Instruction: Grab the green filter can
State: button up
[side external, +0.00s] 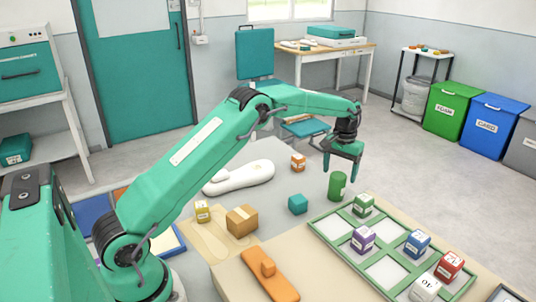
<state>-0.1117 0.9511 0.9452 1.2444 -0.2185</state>
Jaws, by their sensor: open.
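The green filter can (337,187) is a plain green cylinder standing upright on the grey table, just behind the green-framed tray (318,228). My gripper (341,172) points down from the end of my green arm, with its fingers open. It is close to the can, above and around its upper part in the picture. I cannot tell whether a finger touches the can or whether the can is between the fingers.
Labelled green, purple, blue, red and white cubes stand in or on the tray. A teal cube (298,204), a cardboard box (242,221), a yellow cube (202,211), an orange cube (298,162), a white insole-shaped piece (240,178) and an orange tool (270,275) lie about the table.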

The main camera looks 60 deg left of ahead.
aim_at(337, 186)
jog(key=shift+f, duration=0.85)
jog(key=shift+s+f, duration=0.15)
jog(key=shift+f, duration=2.45)
jog(key=shift+r, duration=0.1)
jog(key=c, duration=1.2)
jog(key=shift+r, duration=5)
